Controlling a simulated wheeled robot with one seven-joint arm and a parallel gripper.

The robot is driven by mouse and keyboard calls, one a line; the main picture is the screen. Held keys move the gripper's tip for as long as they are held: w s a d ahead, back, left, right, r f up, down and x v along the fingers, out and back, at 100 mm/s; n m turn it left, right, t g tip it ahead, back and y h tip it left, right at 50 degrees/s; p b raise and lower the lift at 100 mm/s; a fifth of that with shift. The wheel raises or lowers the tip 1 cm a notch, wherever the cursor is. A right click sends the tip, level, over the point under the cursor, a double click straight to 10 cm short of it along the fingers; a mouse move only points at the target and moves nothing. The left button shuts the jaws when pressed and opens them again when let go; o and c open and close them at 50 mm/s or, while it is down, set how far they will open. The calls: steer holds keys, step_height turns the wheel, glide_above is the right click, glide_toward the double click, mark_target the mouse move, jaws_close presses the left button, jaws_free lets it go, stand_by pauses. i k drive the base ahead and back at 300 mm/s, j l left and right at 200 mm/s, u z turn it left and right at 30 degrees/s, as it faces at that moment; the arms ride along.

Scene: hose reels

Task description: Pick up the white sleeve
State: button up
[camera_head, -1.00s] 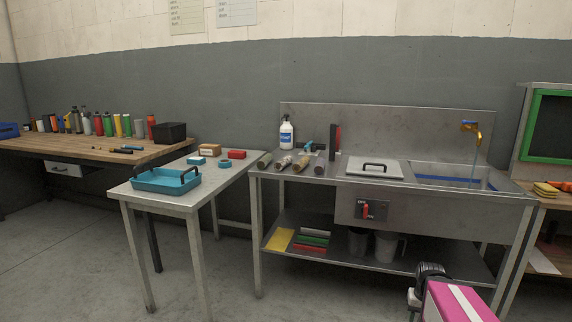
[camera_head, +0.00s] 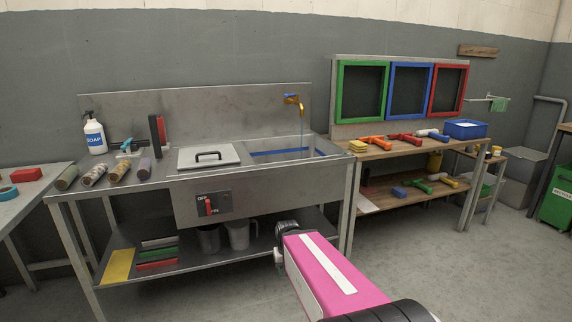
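Several short roller sleeves lie side by side on the left end of the steel sink counter. The second from the left is whitish with dark specks (camera_head: 94,175) and looks like the white sleeve. A green-ended sleeve (camera_head: 67,178) lies left of it; a brown sleeve (camera_head: 119,171) and a grey sleeve (camera_head: 144,168) lie right of it. My pink arm reaches in from the bottom. My gripper (camera_head: 279,254) is at its far end, small and partly hidden, in front of the counter's lower shelf and well away from the sleeves. Its fingers cannot be made out.
A soap bottle (camera_head: 95,137) stands behind the sleeves. A lidded basin (camera_head: 208,157) and a running tap (camera_head: 293,103) are to the right. The lower shelf (camera_head: 190,267) holds jugs and coloured slabs. A wooden bench (camera_head: 392,150) with tools stands right. Floor in front is open.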

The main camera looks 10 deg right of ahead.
mark_target(97, 172)
steer(key=i+z, duration=0.15)
steer(key=i, duration=0.25)
steer(key=i+j+z, duration=0.15)
steer(key=i, duration=0.3)
steer(key=k+u, duration=0.45)
steer(key=u, duration=0.2)
steer(key=i+u, duration=0.15)
steer(key=u, duration=0.3)
steer(key=i+l+u, duration=0.15)
steer(key=u, duration=0.3)
steer(key=i+l+u, duration=0.1)
steer(key=u, duration=0.4)
steer(key=j+z, duration=0.25)
steer(key=i+l, duration=0.05)
